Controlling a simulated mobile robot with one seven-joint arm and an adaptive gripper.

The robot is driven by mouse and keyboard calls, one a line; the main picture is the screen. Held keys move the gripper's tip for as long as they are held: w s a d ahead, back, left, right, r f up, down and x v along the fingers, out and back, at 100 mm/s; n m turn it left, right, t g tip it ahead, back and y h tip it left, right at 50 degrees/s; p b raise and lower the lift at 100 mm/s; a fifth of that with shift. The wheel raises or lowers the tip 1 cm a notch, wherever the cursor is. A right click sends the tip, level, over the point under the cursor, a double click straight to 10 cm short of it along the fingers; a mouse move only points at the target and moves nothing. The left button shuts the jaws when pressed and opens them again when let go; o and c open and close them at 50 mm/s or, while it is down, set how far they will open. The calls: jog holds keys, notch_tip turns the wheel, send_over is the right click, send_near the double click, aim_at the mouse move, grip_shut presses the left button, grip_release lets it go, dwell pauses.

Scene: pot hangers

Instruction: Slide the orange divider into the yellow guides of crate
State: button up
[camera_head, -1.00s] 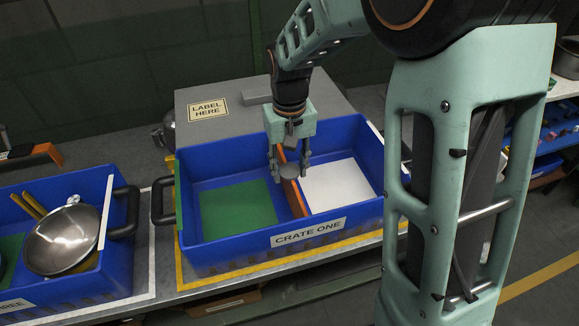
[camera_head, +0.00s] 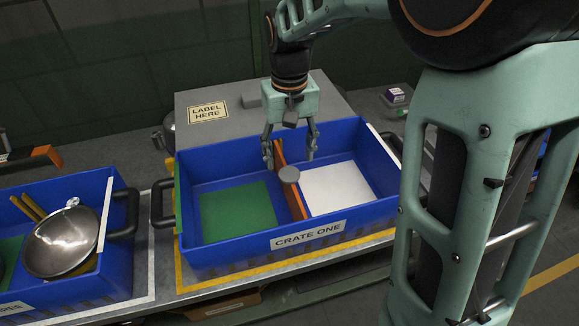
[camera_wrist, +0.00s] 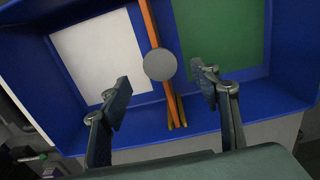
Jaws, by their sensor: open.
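The orange divider (camera_head: 297,203) stands upright across the blue crate marked CRATE ONE (camera_head: 220,257), between a green floor panel and a white one. A round grey knob (camera_head: 289,174) sits on its top edge. In the wrist view the divider (camera_wrist: 149,25) runs to the crate wall, where its end lies between the yellow guides (camera_wrist: 179,113). How deep it sits is hard to tell. My gripper (camera_head: 290,158) is open and empty above the knob, fingers apart on either side of the divider. The wrist view shows both fingers (camera_wrist: 162,90) clear of the knob.
A second blue crate (camera_head: 100,270) with a metal bowl and yellow handles stands at left. A grey box (camera_head: 240,103) with a LABEL HERE sign is behind CRATE ONE. The crate's black handle (camera_head: 163,203) sticks out at left.

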notch_tip(320, 180, up, 6)
dwell(0.6)
